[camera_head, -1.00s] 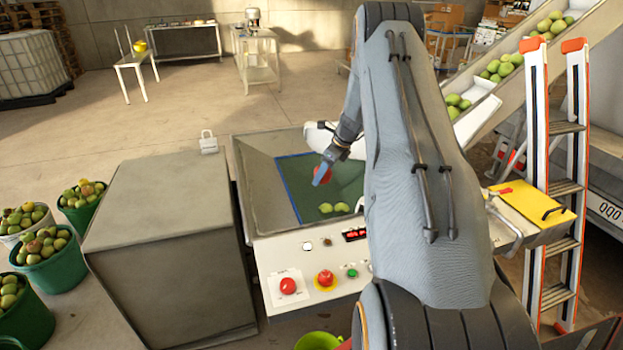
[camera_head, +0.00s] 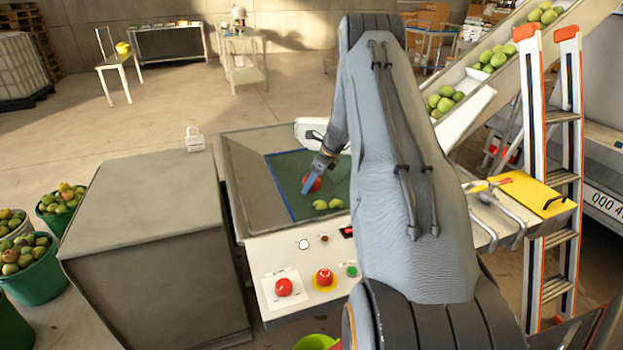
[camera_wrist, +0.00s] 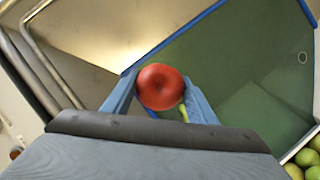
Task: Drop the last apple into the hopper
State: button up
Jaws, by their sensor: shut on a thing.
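A red apple (camera_wrist: 160,87) is between the blue fingers of my gripper (camera_wrist: 158,98) in the wrist view. The fingers are shut on it. In the head view the red apple (camera_head: 313,183) shows partly behind the blue finger of my gripper (camera_head: 308,185). My gripper holds it over the open hopper (camera_head: 246,180), above its green inner floor with a blue edge. My arm hides the hopper's right side.
A control panel (camera_head: 303,285) with red buttons is at the hopper's front. A grey cabinet (camera_head: 150,250) stands to its left, with buckets of apples (camera_head: 30,262) beyond. A ladder (camera_head: 548,180) and a conveyor with green apples (camera_head: 490,60) are at the right.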

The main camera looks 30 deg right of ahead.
aim_at(320, 182)
jog(key=shift+f, duration=0.75)
jog(key=o, duration=1.2)
jog(key=shift+o, duration=0.2)
jog(key=shift+b+v, duration=1.05)
jog(key=shift+v, duration=2.9)
